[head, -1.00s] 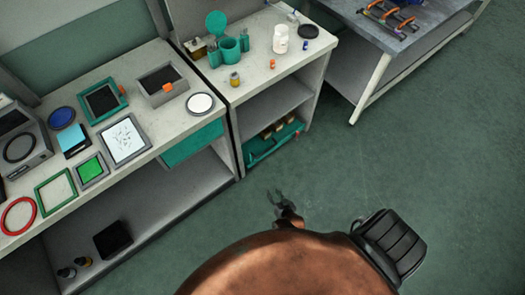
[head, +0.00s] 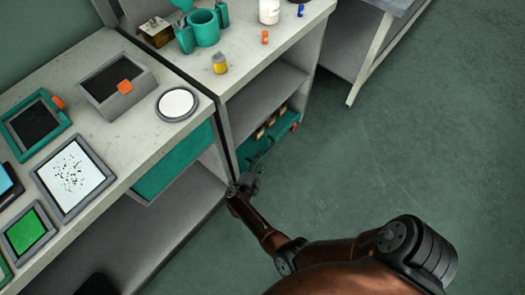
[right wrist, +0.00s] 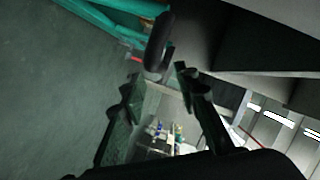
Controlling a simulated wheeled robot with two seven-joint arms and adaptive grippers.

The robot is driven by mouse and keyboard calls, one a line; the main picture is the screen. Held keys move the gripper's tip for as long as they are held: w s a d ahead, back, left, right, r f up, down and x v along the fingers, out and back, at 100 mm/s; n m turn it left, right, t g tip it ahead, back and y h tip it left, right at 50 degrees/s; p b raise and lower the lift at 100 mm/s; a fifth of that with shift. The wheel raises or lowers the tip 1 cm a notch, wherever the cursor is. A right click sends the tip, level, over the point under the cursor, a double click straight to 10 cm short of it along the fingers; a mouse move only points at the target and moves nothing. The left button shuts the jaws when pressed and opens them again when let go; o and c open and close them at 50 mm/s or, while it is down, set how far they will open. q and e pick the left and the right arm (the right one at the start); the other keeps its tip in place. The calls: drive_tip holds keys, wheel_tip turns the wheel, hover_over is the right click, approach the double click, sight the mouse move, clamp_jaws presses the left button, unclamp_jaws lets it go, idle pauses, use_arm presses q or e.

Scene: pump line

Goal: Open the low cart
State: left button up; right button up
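The low cart (head: 262,147) is a teal tray-like unit holding several small tan blocks, low in the open bay under the right-hand bench. A small red piece shows at its right end. My right gripper (head: 250,182) is near its left front corner in the head view. In the right wrist view the two dark fingers (right wrist: 158,76) are spread with a gap between them. A dark rounded bar (right wrist: 159,42) lies just beyond the fingertips, near teal parts (right wrist: 115,8). I cannot tell whether the fingers touch it. My left gripper is out of view.
The left bench (head: 130,110) has a teal drawer front (head: 172,162) above an open lower shelf. The right bench top carries a teal cup holder (head: 203,28) and small bottles. A grey table (head: 370,45) stands at upper right. The green floor (head: 400,150) is clear.

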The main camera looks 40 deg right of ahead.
sight(266, 150)
drive_tip(key=b+x, duration=0.1)
drive_tip(key=x, duration=0.4)
drive_tip(key=shift+f, duration=0.2)
drive_tip(key=shift+w+d+b, duration=0.2)
drive_tip(key=shift+d+b, duration=0.15)
drive_tip(key=shift+d, duration=0.05)
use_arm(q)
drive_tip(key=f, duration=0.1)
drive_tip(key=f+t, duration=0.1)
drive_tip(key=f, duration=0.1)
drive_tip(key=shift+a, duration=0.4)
use_arm(e)
drive_tip(key=shift+c, duration=0.3)
clamp_jaws()
